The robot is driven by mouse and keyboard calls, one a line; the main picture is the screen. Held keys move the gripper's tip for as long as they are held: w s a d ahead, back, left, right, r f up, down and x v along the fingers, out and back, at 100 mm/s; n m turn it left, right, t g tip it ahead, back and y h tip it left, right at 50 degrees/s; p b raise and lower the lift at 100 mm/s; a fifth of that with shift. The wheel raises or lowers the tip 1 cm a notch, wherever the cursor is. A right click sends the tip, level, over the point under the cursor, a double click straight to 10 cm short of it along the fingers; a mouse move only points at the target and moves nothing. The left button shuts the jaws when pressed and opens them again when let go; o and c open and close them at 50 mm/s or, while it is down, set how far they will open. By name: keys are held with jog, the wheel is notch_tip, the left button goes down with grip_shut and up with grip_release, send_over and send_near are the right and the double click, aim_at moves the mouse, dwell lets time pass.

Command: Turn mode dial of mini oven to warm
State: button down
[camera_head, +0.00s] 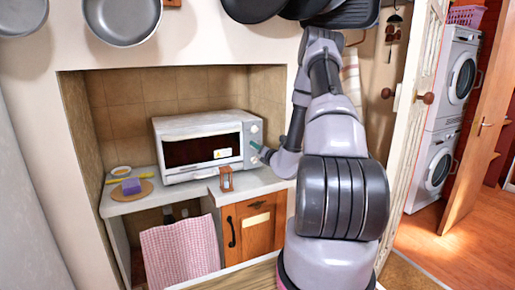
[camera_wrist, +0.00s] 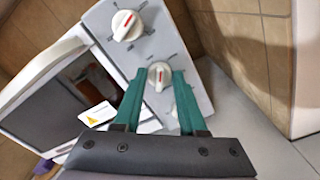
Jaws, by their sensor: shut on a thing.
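The mini oven (camera_head: 198,123) is white with a dark glass door and stands on the counter in the alcove. Its control panel (camera_wrist: 198,95) fills the middle of the wrist view, tilted. A white upper dial (camera_wrist: 127,25) with a red mark is clear of my gripper. The dial below it (camera_wrist: 159,74), also white with a red mark, sits between my green fingertips. My gripper (camera_wrist: 160,76) is shut on this dial; in the head view it reaches the panel's right side. Something white shows lower between the fingers, mostly hidden. The dial labels are too small to read.
A small wooden-framed object (camera_head: 226,179) stands on the counter in front of the oven. A round board (camera_head: 131,191) with a purple block lies at left. A pink checked cloth (camera_head: 180,250) hangs below the counter. The alcove wall is close at right.

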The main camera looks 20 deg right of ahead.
jog(key=m, duration=0.4)
jog(key=shift+d+f+m, duration=0.1)
jog(key=shift+m, duration=0.3)
dwell(0.4)
jog(key=c, duration=0.5)
grip_release()
jog(key=shift+s, duration=0.1)
jog(key=s, duration=1)
jog(key=shift+s+d, duration=0.15)
jog(key=shift+s, duration=0.15)
